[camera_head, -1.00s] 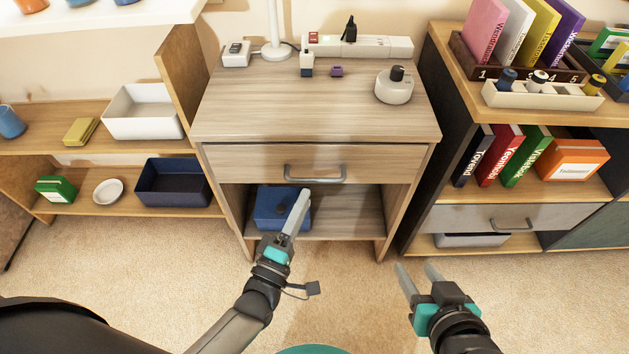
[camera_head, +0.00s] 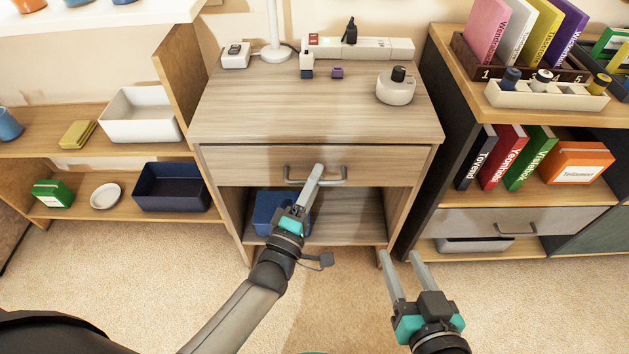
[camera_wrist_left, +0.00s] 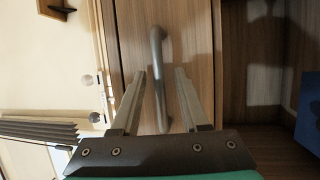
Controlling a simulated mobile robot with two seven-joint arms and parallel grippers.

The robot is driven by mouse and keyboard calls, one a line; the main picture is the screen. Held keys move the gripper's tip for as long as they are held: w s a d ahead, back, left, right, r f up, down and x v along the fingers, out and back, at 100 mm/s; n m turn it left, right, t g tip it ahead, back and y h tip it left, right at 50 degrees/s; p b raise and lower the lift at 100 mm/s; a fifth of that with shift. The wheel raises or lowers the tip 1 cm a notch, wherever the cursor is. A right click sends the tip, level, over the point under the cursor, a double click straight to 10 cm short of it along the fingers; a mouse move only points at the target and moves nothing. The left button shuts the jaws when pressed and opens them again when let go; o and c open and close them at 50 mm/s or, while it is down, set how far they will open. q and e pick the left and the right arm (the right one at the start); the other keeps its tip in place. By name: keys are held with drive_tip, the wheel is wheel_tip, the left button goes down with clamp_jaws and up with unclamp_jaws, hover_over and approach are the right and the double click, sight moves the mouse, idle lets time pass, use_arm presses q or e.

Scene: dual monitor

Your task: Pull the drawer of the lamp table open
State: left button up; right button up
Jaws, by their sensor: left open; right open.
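The lamp table (camera_head: 215,125) is wooden, with one drawer (camera_head: 240,165) under its top; the drawer looks closed. A grey bar handle (camera_head: 336,181) runs across the drawer front. My left gripper (camera_head: 318,170) is at the handle in the head view. In the left wrist view the handle (camera_wrist_left: 157,75) runs between the two open fingers of my left gripper (camera_wrist_left: 160,75); I see no clear contact with either finger. My right gripper (camera_head: 399,256) is open and empty, low in front of the table's right leg.
A lamp base, a power strip (camera_head: 375,47) and a round white object (camera_head: 395,90) stand on the table top. A blue box (camera_head: 268,205) sits on the shelf below the drawer. Shelving stands close on both sides. The carpet (camera_head: 110,270) in front is clear.

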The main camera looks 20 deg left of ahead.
use_arm(q)
drive_tip(key=shift+c, duration=0.3)
clamp_jaws()
drive_tip(key=shift+f, duration=0.1)
idle(0.9)
